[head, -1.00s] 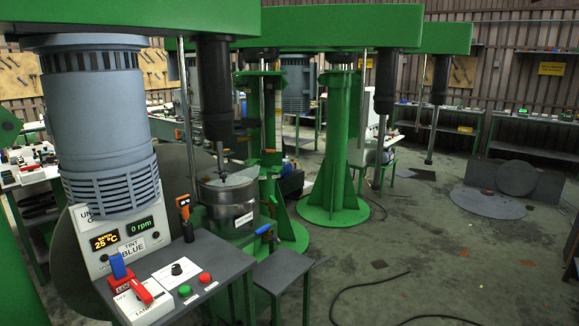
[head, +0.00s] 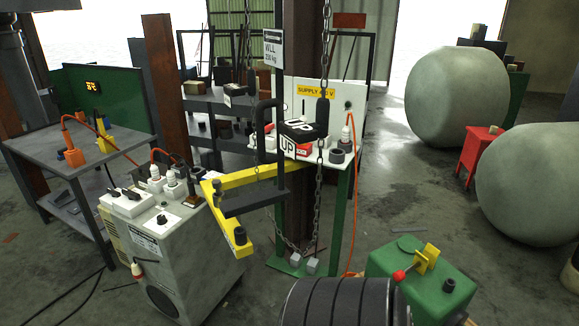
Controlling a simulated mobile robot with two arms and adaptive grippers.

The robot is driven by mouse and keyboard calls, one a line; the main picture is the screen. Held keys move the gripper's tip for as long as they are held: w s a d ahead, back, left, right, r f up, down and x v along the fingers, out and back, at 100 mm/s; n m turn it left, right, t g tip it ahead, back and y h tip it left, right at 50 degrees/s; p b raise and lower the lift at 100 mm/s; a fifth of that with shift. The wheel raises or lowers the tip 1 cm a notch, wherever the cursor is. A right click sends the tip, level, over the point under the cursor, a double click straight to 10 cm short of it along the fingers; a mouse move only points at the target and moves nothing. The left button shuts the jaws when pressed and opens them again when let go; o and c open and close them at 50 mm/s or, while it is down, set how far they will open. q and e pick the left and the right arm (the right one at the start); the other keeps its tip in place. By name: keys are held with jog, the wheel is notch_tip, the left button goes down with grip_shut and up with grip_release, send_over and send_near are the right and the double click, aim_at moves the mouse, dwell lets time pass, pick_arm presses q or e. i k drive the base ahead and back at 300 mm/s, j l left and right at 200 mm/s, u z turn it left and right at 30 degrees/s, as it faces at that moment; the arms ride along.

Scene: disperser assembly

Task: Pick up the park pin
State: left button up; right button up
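I cannot tell for certain which thing is the park pin. In the head view, a yellow bracket (head: 424,258) and a red ball-ended handle (head: 399,276) sit on a green box (head: 432,290) at the lower right. A short black peg (head: 449,286) stands on the same box. Another black peg (head: 240,236) stands on the near end of a yellow beam (head: 224,212) at the centre left. Neither of my grippers shows in this view.
Chains hang at the centre before a white supply panel (head: 318,107) and a green-legged stand (head: 349,205). A grey cabinet (head: 179,262) and a workbench (head: 42,145) stand left. Large pale round tanks (head: 456,98) stand right. A dark ribbed cylinder (head: 338,302) fills the bottom centre. Floor right of centre is clear.

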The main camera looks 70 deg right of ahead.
aim_at(216, 183)
jog(key=z, duration=1.85)
